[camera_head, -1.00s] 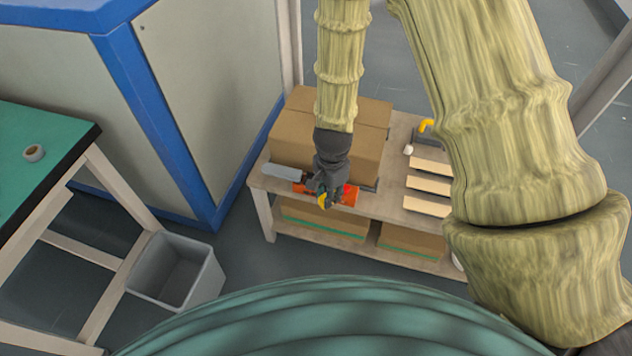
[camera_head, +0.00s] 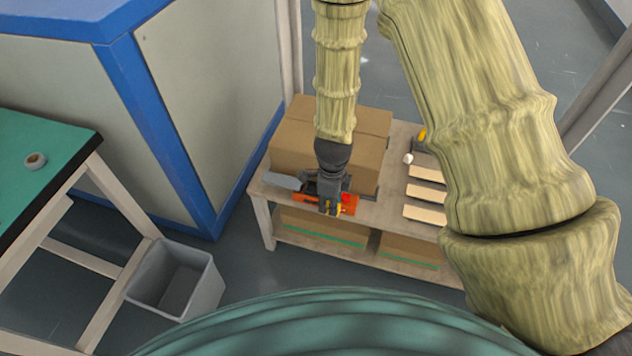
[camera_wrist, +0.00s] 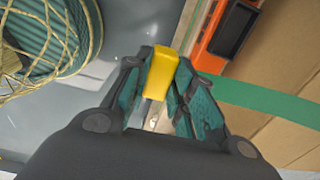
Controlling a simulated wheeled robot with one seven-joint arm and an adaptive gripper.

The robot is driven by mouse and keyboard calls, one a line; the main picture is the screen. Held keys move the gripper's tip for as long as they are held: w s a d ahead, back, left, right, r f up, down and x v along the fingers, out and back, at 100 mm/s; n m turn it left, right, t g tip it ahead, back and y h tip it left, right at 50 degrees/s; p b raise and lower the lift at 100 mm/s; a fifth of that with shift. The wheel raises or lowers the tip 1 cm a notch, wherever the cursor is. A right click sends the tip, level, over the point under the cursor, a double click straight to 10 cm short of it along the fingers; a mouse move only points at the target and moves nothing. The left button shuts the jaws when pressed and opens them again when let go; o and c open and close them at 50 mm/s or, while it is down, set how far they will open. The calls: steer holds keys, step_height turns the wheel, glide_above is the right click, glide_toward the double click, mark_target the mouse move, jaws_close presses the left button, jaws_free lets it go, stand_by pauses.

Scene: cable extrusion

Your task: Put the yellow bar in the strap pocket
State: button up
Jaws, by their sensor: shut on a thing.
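My gripper (camera_head: 330,208) is shut on the yellow bar, low at the front edge of the wooden bench. In the wrist view, the yellow bar (camera_wrist: 163,72) sits between the teal fingers of my gripper (camera_wrist: 166,88). Only a small bit of the bar (camera_head: 340,209) shows in the head view. An orange tool with a dark panel (camera_head: 350,203) lies on the bench close behind my gripper; it also shows in the wrist view (camera_wrist: 212,40), apart from the bar. I cannot make out a strap pocket in either view.
A large cardboard box (camera_head: 290,148) stands on the bench behind the tool. Pale blocks (camera_head: 425,193) lie to the right. Green-banded cartons (camera_head: 325,226) fill the lower shelf. A grey bin (camera_head: 185,280) and a green-topped table (camera_head: 40,185) stand left.

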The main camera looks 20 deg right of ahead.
steer(key=w, duration=0.7)
steer(key=w+f+p, duration=0.1)
steer(key=w, duration=0.3)
steer(key=shift+a, duration=0.15)
steer(key=shift+w+f, duration=0.15)
steer(key=shift+f, duration=1.6)
steer(key=shift+f, duration=0.15)
steer(key=o, duration=1)
step_height(320, 180, up, 12)
steer(key=shift+r, duration=0.15)
